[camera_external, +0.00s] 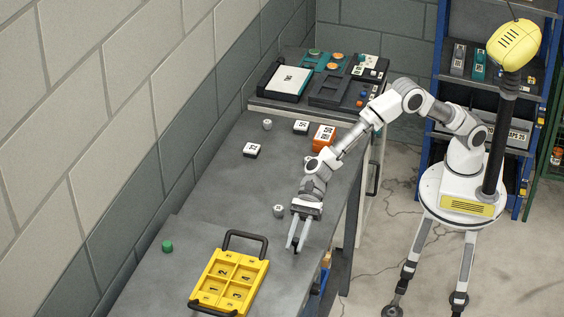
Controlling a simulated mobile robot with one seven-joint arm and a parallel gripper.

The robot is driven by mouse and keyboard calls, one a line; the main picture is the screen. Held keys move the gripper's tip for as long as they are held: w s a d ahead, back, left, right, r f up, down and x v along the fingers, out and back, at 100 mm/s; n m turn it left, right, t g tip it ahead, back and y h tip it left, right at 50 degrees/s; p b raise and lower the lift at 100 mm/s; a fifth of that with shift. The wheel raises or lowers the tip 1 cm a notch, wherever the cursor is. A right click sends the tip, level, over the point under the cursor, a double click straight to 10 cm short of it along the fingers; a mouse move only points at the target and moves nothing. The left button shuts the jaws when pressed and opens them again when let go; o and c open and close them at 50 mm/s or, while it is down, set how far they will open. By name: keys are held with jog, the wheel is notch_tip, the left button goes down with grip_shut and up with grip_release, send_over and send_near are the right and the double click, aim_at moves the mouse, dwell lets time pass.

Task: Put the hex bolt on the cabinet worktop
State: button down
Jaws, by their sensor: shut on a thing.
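My gripper (296,246) points down over the front right part of the long dark bench (200,210), near its right edge. Its two fingers are shut on a small dark thing, mostly hidden between the tips. The thing is too small to tell its shape, so I cannot be sure it is the hex bolt. I cannot tell whether it touches the bench. The raised cabinet worktop (285,112) is at the far end of the bench, with dark trays and cases on it. Its front strip is bare.
A small grey piece (279,211) lies just left of my gripper. A yellow compartment tray (230,280) stands at the front, with a green piece (167,246) to its left. An orange block (323,138) and several small pieces lie further back. The bench's middle is largely clear.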

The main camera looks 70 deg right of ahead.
jog(key=shift+f, duration=1.25)
jog(key=shift+f+b, duration=0.2)
jog(key=shift+b, duration=0.1)
jog(key=c, duration=0.7)
grip_release()
jog(key=shift+c, duration=0.2)
jog(key=shift+r, duration=0.25)
jog(key=v, duration=1.2)
jog(key=shift+p, duration=0.45)
jog(key=shift+f, duration=0.1)
